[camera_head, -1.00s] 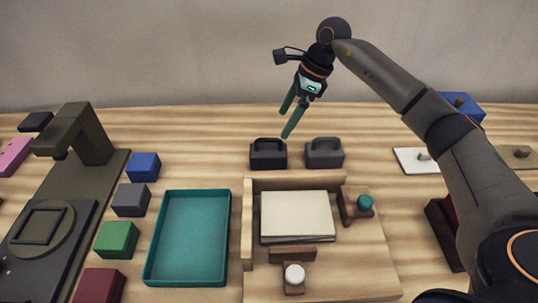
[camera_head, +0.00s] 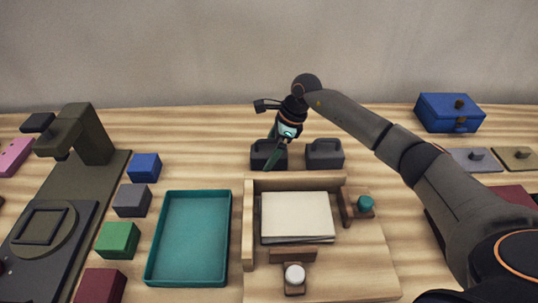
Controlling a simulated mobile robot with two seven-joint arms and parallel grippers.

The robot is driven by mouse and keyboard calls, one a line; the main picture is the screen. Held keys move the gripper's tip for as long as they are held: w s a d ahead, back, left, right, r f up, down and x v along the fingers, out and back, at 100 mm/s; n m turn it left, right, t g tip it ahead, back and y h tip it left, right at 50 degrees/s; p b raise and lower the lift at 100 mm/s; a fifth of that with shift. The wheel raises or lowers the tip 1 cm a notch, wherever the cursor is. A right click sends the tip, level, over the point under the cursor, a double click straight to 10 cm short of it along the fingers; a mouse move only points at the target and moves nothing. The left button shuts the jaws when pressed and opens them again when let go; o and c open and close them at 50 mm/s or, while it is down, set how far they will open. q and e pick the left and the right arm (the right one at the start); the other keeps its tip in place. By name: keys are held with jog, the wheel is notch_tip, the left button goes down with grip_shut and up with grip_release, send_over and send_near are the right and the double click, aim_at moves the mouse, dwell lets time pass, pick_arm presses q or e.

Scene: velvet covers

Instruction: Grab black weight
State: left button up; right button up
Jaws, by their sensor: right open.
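The black weight (camera_head: 256,158) is a small dark block with a handle on top, standing at the back of the table behind the wooden fixture. A similar dark grey weight (camera_head: 325,155) stands just to its right. My left gripper is not in view.
A wooden fixture (camera_head: 248,235) holding a stack of pale sheets (camera_head: 296,216) stands in front of the weights. A teal tray (camera_head: 188,240), several coloured blocks and a dark olive press (camera_head: 88,135) are on the left. A blue box (camera_head: 449,112) stands back right.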

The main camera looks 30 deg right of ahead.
jog(key=shift+f, duration=0.2)
jog(key=shift+c, duration=0.2)
grip_shut()
dwell(0.4)
jog(key=shift+w+r, duration=0.2)
jog(key=shift+r, duration=0.1)
